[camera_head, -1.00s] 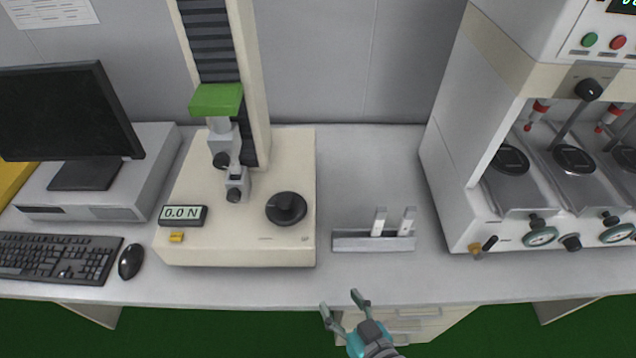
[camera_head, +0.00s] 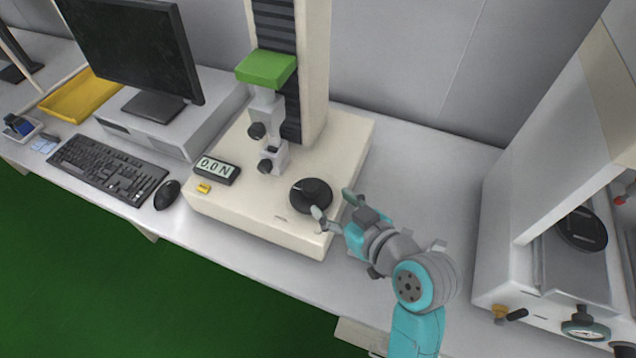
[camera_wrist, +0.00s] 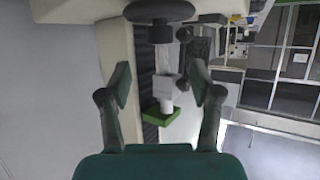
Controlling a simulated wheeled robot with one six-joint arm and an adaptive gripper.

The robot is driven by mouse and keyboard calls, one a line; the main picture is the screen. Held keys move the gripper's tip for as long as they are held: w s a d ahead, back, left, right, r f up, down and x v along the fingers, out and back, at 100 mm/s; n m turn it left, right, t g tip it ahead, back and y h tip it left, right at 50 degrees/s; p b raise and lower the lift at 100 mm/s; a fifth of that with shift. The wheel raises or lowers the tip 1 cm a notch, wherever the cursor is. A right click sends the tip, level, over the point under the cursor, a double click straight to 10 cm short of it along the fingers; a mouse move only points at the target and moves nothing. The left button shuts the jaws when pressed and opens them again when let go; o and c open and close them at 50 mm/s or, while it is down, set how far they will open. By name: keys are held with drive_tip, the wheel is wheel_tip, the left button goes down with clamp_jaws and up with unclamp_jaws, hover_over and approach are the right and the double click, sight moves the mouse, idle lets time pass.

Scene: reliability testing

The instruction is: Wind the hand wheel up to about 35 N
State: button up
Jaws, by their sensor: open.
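The black hand wheel (camera_head: 311,196) lies on the cream base of the tester (camera_head: 262,226), to the right of the display. The display (camera_head: 217,169) reads 0.0 N. Behind it stand the grey clamps (camera_head: 270,140) below the green crosshead (camera_head: 267,69). My gripper (camera_head: 332,208) is open and empty, close to the right front side of the wheel in the head view; whether it touches the wheel I cannot tell. In the wrist view the wheel (camera_wrist: 160,11) shows at the top edge, beyond the spread fingers (camera_wrist: 160,88).
A yellow button (camera_head: 203,188) sits below the display. Mouse (camera_head: 167,194), keyboard (camera_head: 106,170) and monitor (camera_head: 133,50) are at the left. A white multi-station machine (camera_head: 560,200) stands at the right.

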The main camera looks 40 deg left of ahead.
sight(313, 188)
drive_tip(key=x, duration=0.9)
drive_tip(key=shift+a, duration=0.1)
drive_tip(key=c, duration=1.2)
